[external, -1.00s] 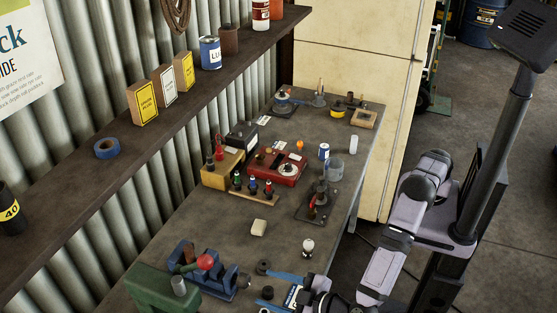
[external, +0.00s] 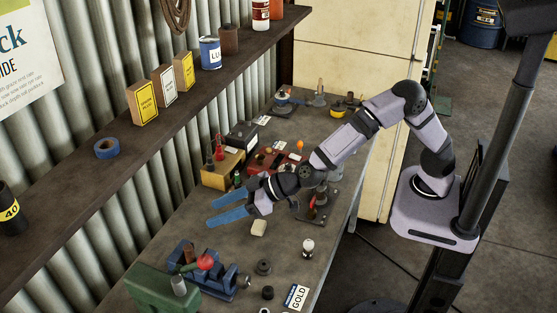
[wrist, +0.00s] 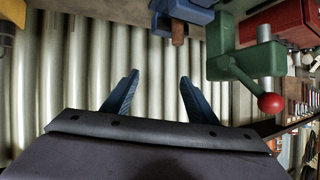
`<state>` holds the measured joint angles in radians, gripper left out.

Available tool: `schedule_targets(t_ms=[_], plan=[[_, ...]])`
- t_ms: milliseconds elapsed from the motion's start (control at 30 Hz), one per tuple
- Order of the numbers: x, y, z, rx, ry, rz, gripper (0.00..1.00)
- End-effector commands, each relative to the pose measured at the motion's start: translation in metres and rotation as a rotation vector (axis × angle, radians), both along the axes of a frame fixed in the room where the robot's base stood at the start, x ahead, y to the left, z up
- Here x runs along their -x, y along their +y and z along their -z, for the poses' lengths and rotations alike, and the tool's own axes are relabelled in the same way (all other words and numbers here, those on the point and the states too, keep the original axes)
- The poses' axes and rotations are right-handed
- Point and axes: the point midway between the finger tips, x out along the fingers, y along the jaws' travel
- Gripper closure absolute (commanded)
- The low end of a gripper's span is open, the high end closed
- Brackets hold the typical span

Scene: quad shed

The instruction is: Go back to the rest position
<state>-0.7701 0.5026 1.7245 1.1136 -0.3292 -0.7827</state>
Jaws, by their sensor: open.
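My gripper (external: 212,208) is open and empty, with its two blue fingers above the middle of the bench. It points left toward the corrugated wall. In the wrist view, the blue fingers (wrist: 152,95) stand apart with only the wall behind them. My arm reaches over the bench from its mount at the right. It hides part of the red device (external: 262,160) and the items around it.
A GOLD card (external: 297,297) and dark round parts lie near the front edge. A shelf (external: 130,135) with boxes and cans runs above the bench's left side.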

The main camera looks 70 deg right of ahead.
Motion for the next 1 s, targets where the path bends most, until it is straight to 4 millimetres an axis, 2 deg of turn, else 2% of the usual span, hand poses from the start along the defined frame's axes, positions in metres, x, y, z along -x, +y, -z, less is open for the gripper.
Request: schedule_targets(t_ms=[33,167,267,300,367,500,600,800,1000], plan=[[0.000,-0.028,-0.007,-0.016,0.052,-0.011,0.47],[0.024,-0.093,-0.002,-0.032,0.232,-0.043,0.47],[0.059,-0.149,0.008,-0.023,0.396,-0.034,0.47],[0.077,-0.170,0.014,-0.015,0.464,-0.023,0.47],[0.103,-0.201,0.023,-0.002,0.560,0.002,0.47],[0.165,-0.268,0.057,0.061,0.755,0.080,0.47],[0.203,-0.308,0.085,0.122,0.857,0.138,0.47],[0.260,-0.366,0.130,0.240,0.981,0.220,0.47],[0.290,-0.393,0.149,0.304,1.037,0.256,0.47]])
